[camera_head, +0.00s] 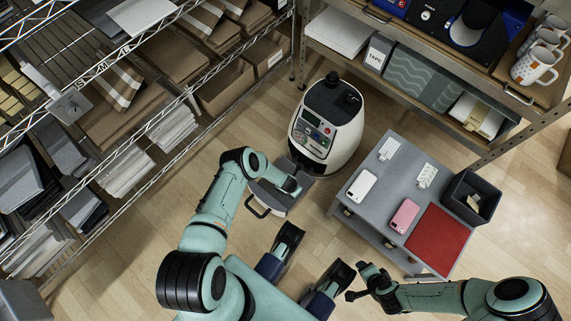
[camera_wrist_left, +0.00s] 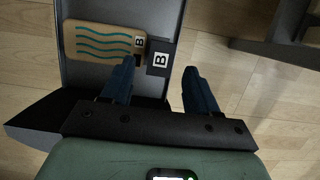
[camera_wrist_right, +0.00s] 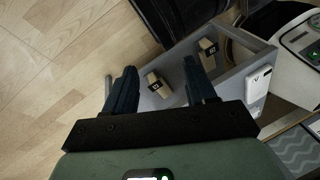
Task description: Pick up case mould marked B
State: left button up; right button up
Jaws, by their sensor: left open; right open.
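In the left wrist view, a tan slab with teal wavy lines and a B label (camera_wrist_left: 97,42) lies on a grey surface. In the head view my left gripper (camera_head: 291,186) is over the grey tray (camera_head: 268,198) in front of the white press; the slab cannot be made out there. My right gripper (camera_wrist_right: 161,82) is open; tan blocks with dark labels (camera_wrist_right: 159,86) show beyond it, letters unclear.
The white press (camera_head: 325,125) stands on the floor. Wire shelving (camera_head: 120,140) fills the left.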

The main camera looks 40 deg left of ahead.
pick_arm(q)
jog(key=x, duration=0.1)
jog(key=b+x, duration=0.1)
jog(key=shift+s+d+f, duration=0.1)
jog(key=shift+s+f, duration=0.1)
jog(key=shift+f, duration=0.3)
jog(key=shift+b+x, duration=0.75)
jog(key=shift+b, duration=0.05)
jog(key=shift+w+r, duration=0.1)
grip_shut()
pick_arm(e)
jog(key=shift+g, duration=0.3)
jog(key=f, duration=0.1)
jog(key=d+f, duration=0.1)
jog(key=f, duration=0.1)
jog(key=s+f, duration=0.1)
jog(key=shift+s+d+f, duration=0.1)
jog(key=shift+d+f, duration=0.05)
jog(key=shift+d, duration=0.1)
